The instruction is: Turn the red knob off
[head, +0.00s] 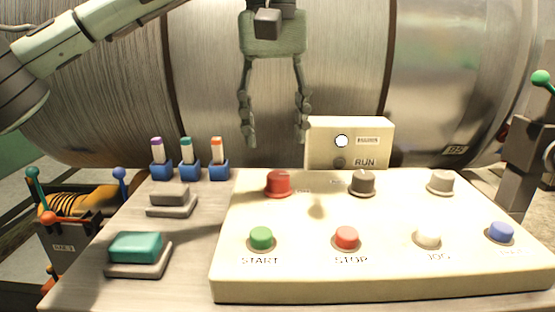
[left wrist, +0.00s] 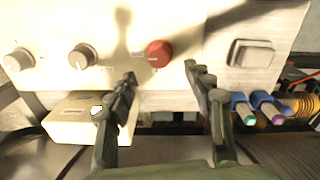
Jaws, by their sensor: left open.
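The red knob (head: 278,184) stands at the back left of the cream control panel (head: 375,287). In the left wrist view the red knob (left wrist: 158,53) lies between and beyond the fingertips. My left gripper (head: 276,140) is open and empty, with its fingers pointing down above and behind the red knob. It also shows in the left wrist view (left wrist: 160,72). The gripper is apart from the knob. The marking beside the knob is too small to read. My right gripper is not in view.
A dark grey knob (head: 363,183) and a light grey knob (head: 440,182) stand right of the red one. START (head: 261,237) and STOP (head: 346,237) buttons are in front. The RUN box (head: 318,141) stands behind. Markers in blue holders (head: 190,171) stand left.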

